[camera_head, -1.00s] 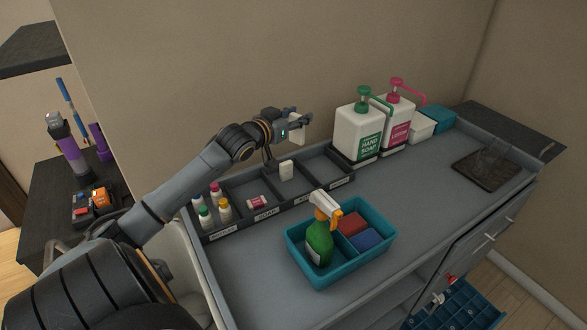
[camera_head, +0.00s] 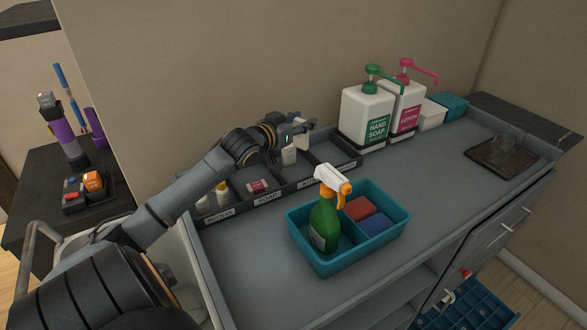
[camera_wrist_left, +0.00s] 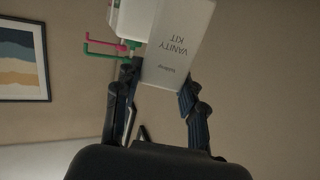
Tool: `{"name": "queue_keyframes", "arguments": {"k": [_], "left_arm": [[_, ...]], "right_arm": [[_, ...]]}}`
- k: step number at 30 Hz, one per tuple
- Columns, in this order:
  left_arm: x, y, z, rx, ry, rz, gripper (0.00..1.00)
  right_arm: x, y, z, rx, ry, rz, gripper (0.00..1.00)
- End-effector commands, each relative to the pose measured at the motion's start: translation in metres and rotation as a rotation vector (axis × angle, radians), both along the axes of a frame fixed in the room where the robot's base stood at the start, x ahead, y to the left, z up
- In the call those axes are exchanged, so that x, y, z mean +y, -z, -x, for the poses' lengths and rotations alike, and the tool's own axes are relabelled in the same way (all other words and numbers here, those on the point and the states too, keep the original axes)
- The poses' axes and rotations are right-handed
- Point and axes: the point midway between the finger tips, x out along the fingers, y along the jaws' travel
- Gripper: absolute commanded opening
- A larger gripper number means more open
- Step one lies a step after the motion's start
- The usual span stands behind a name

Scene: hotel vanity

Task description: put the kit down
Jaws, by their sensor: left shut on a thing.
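The held kit (camera_wrist_left: 178,45) is a white box lettered "VANITY KIT". It sits between the fingers of my left gripper (camera_wrist_left: 155,95) in the left wrist view, its lettering upside down. In the head view the left gripper (camera_head: 298,130) is above the back of the dark divided organizer (camera_head: 232,209), and the held kit shows only as a small pale patch partly behind the fingers. Whether the held kit touches anything is unclear. My right gripper is out of view.
A teal caddy (camera_head: 296,240) holds a green spray bottle (camera_head: 325,222) and red and blue blocks in front of the organizer. Hand soap (camera_head: 366,118) and lotion (camera_head: 404,108) pumps stand right of the gripper. The counter's right front is clear.

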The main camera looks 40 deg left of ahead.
Motion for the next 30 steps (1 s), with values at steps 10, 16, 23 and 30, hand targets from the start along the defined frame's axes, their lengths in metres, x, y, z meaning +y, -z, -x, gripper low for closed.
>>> {"name": "queue_keyframes", "arguments": {"k": [10, 16, 23, 30], "left_arm": [[0.0, 0.046, 0.0, 0.004, -0.001, 0.003, 0.27], [0.0, 0.07, 0.0, 0.001, 0.0, 0.001, 0.27], [0.0, 0.101, 0.0, 0.002, 0.0, 0.002, 0.27], [0.0, 0.109, 0.0, -0.001, 0.0, -0.001, 0.27]], "right_arm": [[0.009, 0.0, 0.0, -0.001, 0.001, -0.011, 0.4], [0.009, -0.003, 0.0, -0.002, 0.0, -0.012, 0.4], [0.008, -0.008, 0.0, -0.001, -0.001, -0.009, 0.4], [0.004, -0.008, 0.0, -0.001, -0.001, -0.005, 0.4]]}}
